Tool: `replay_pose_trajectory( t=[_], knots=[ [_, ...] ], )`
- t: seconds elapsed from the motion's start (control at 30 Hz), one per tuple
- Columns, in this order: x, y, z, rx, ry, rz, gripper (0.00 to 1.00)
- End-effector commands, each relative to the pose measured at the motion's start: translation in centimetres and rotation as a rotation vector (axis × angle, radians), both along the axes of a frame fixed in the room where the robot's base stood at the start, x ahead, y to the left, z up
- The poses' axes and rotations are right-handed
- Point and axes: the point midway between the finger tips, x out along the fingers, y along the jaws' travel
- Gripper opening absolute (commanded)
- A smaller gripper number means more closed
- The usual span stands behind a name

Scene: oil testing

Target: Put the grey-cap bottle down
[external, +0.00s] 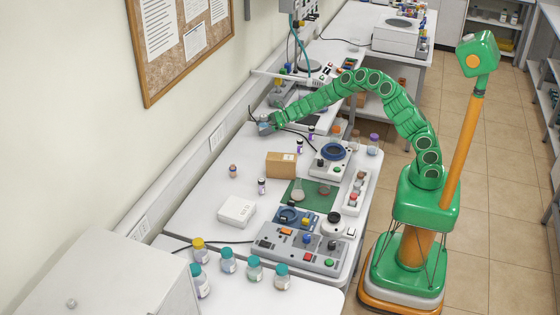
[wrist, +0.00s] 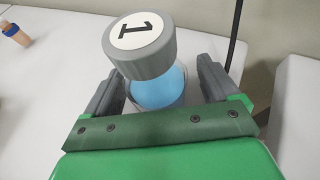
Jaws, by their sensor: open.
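The grey-cap bottle (wrist: 140,45) has a white disc marked "1" on its cap and blue liquid below. It is between the two fingers of my gripper (wrist: 158,80) in the wrist view. The fingers are open, one on each side of it, with a gap visible at the right finger. The lower part of the bottle is hidden by the gripper body. In the external view my gripper (external: 267,124) is low over the far left part of the white bench (external: 215,180), near the wall. I cannot tell exactly how the bottle's base meets the bench.
A dark cable (wrist: 236,30) runs behind the bottle on the right.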

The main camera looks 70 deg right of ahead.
Motion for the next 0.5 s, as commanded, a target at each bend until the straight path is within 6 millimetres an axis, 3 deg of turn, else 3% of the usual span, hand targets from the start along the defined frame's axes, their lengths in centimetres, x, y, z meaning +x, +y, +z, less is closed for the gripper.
replay_pose_trajectory(
  t=[0.5],
  knots=[
    [-5.1, -3.0, 2.6, 0.006, -0.001, 0.0, 0.89]
  ],
)
